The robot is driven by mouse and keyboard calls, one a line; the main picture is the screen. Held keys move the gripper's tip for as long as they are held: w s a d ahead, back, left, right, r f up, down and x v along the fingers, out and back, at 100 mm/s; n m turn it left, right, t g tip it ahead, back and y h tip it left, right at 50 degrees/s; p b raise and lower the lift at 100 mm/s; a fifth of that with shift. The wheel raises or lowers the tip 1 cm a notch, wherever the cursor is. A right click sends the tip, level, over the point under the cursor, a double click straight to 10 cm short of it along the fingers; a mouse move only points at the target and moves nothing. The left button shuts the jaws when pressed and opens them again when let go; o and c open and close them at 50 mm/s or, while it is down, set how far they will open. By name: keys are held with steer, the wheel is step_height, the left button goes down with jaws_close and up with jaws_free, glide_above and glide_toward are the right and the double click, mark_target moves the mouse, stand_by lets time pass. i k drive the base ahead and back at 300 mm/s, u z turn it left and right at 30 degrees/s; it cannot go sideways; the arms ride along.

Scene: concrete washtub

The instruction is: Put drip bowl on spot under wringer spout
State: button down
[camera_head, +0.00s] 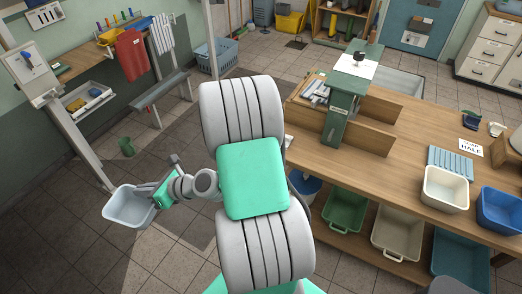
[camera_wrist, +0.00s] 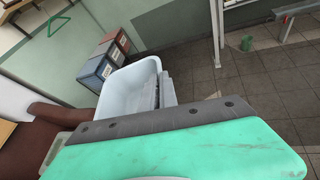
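A pale blue-white tub, which I take to be the drip bowl (camera_head: 128,207), hangs in the air at the left in the head view. My gripper (camera_head: 154,199) is at its right rim and appears shut on it. In the wrist view the bowl (camera_wrist: 128,82) is beyond my gripper (camera_wrist: 158,95), open side visible and empty as far as I see; the exact finger contact is partly hidden. A green upright device, likely the wringer (camera_head: 342,108), stands on the wooden bench (camera_head: 405,150). Its spout and the spot under it cannot be made out.
A white tub (camera_head: 445,190) and a blue tub (camera_head: 500,210) stand on the bench at right. Several tubs, including a green one (camera_head: 344,210), sit on its lower shelf. A green jug (camera_head: 126,147) stands on the floor at left. Open tiled floor lies between the racks and bench.

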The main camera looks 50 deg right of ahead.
mark_target(324, 158)
steer(key=i, duration=1.7)
steer(key=z, duration=3.3)
steer(key=i, duration=0.55)
